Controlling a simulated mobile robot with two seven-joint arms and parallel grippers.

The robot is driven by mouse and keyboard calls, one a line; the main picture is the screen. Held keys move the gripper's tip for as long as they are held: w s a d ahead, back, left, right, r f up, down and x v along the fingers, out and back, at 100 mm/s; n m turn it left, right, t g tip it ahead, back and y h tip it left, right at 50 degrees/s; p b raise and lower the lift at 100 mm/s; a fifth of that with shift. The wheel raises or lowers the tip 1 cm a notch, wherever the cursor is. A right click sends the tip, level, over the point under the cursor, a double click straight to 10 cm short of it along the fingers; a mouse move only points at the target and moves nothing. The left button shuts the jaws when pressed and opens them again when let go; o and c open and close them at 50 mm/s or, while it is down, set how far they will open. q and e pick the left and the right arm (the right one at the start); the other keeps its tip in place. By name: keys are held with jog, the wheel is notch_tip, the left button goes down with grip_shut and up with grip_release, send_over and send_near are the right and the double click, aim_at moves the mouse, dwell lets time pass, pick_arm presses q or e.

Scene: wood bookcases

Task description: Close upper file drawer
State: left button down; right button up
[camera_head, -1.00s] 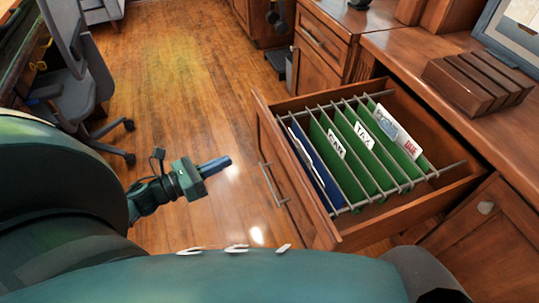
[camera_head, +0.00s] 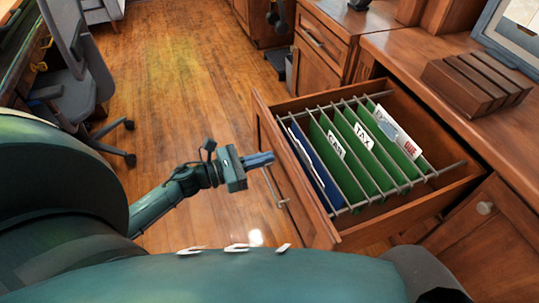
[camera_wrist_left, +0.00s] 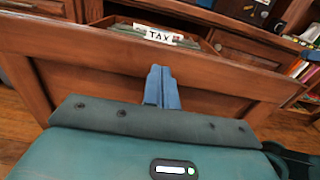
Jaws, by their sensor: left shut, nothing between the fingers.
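The upper file drawer (camera_head: 345,232) is pulled well out of the wooden cabinet. It holds several green and blue hanging folders with labels such as TAX. Its front panel (camera_head: 285,165) with a metal bar handle (camera_head: 275,187) faces left, toward my left gripper (camera_head: 268,158). My left gripper is shut and empty, its blue fingers pointing at the front panel near the handle's upper end. In the left wrist view the shut fingers (camera_wrist_left: 162,85) are in front of the drawer front (camera_wrist_left: 95,85); I cannot tell if they touch. My right gripper is not in view.
The wooden counter (camera_head: 400,55) runs along the right with a slotted brown block (camera_head: 475,85) on it. A closed cabinet door (camera_head: 490,235) is below right. A grey office chair (camera_head: 85,90) stands at left. The wood floor (camera_head: 180,90) between is clear.

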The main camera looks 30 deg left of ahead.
pick_arm(q)
jog(key=shift+x, duration=0.95)
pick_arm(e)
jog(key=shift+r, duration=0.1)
